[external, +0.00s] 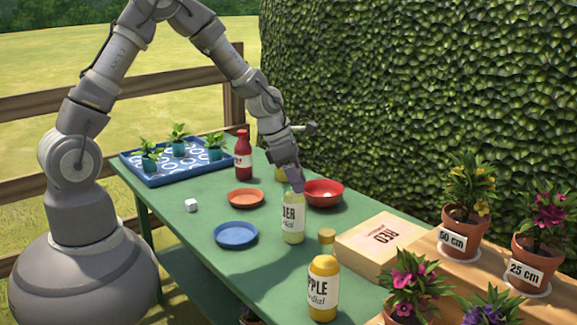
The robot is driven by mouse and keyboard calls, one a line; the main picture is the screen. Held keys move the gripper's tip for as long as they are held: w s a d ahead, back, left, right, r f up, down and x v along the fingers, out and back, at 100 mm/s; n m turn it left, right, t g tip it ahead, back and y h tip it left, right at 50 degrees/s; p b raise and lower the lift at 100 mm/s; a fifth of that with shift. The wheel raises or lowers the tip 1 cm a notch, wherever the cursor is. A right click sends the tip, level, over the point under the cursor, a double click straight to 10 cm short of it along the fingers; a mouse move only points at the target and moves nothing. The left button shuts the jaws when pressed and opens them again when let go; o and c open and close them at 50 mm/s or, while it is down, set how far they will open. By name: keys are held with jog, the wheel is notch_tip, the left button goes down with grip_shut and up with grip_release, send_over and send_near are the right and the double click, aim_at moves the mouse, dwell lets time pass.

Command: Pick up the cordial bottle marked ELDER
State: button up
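The pale cordial bottle (293,232), its label partly readable as "DER" and "cordial", stands upright on the green table (187,255). My gripper (297,187) comes down from above at the bottle's top. It hides the cap and neck. I cannot tell whether the fingers touch or close on the bottle. An amber bottle (322,295), with a label partly reading "PPLE", stands nearer the camera. A red bottle (243,160) stands farther back. Another yellow bottle (280,172) is mostly hidden behind my arm.
A red bowl (325,197) sits close behind the pale bottle. An orange dish (245,199), a blue dish (236,238) and a white cube (191,205) lie to the left. A box marked RED (360,247) and potted flowers (465,222) stand right; a seedling tray (160,181) is at back left.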

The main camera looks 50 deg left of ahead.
grip_shut()
dwell(1.0)
